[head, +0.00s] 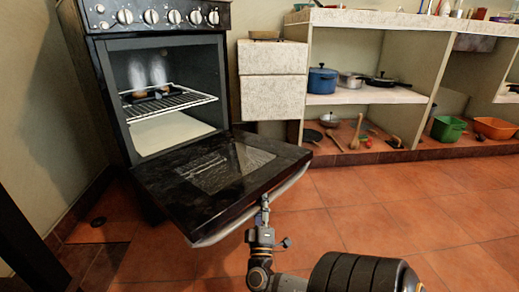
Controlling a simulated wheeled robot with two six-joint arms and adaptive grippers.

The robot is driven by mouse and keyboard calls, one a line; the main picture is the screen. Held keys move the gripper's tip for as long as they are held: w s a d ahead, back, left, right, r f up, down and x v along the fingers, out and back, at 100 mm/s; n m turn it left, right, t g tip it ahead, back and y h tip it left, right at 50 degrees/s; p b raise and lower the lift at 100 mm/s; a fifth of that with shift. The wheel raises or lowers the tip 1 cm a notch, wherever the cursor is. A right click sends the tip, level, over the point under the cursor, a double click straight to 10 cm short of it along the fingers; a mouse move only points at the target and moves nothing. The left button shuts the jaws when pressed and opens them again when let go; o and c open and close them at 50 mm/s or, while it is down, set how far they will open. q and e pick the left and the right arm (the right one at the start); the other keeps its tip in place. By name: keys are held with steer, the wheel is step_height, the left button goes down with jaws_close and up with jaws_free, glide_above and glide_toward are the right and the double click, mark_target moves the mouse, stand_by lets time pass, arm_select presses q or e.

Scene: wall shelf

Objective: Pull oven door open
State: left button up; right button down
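The black oven (160,60) stands at the left with its cavity exposed. Its door (215,175) is swung down and lies open, close to level, with its glass panel facing up. A light metal handle (290,184) runs along the door's outer edge. My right gripper (264,206) is at the middle of this handle, its arm coming in from the lower right. The fingertips meet the handle, but they are small and seen edge-on, so I cannot tell whether they are closed around it. My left gripper is out of view.
Inside the oven, a wire rack (185,101) holds a dark tray with food, with pale steam above. A white counter (273,85) and shelves with a blue pot (322,80) stand to the right. The tiled floor (400,215) in front is clear.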

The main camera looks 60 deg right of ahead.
steer(key=shift+s+f+m, duration=0.15)
steer(key=shift+f+m, duration=0.15)
steer(key=shift+f, duration=0.5)
steer(key=c, duration=1.1)
jaws_free()
steer(key=shift+s+r, duration=0.1)
steer(key=shift+a, duration=0.1)
steer(key=v, duration=0.7)
steer(key=shift+a+f, duration=0.1)
steer(key=shift+f, duration=0.1)
steer(key=shift+s, duration=0.1)
